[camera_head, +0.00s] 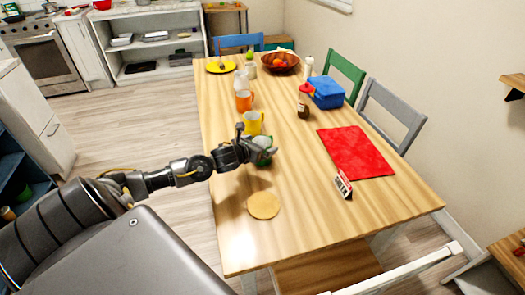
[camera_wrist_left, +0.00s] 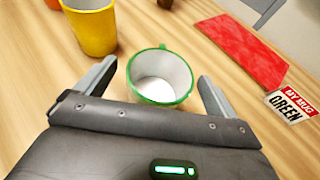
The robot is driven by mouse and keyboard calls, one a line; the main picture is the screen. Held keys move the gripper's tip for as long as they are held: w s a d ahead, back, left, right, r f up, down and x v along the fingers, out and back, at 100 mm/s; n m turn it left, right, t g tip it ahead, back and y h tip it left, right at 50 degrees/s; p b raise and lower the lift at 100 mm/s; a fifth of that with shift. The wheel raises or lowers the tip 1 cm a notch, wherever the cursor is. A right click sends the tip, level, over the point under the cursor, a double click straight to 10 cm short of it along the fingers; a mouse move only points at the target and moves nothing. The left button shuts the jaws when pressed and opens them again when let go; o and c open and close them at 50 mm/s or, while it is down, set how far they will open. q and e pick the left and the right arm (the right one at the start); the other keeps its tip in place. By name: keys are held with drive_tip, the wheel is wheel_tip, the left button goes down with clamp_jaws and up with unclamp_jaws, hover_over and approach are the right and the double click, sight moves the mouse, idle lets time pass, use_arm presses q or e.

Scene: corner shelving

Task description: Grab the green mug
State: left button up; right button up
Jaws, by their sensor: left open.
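The green mug (camera_wrist_left: 160,77), white inside with a green rim, stands upright on the table. In the left wrist view it sits between the two open fingers of my left gripper (camera_wrist_left: 155,92), with a gap on both sides. Its handle points away at the top. In the head view the mug (camera_head: 263,143) is partly hidden by my left gripper (camera_head: 260,150), which reaches in from the left. My right gripper does not show in either view.
A yellow mug (camera_head: 252,123) stands just behind the green one, and an orange mug (camera_head: 243,100) farther back. A red mat (camera_head: 355,152), a small sign (camera_head: 343,184) and a round coaster (camera_head: 263,205) lie nearby. The near table surface is mostly clear.

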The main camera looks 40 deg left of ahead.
use_arm(q)
drive_tip(key=shift+x, duration=0.9)
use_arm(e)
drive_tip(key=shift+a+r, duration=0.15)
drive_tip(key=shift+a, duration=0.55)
use_arm(q)
drive_tip(key=c, duration=1.2)
drive_tip(key=shift+c, duration=0.6)
drive_tip(key=shift+w, duration=0.1)
drive_tip(key=shift+r, duration=0.1)
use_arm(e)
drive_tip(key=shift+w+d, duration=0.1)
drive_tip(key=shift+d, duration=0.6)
use_arm(q)
drive_tip(key=shift+r, duration=0.1)
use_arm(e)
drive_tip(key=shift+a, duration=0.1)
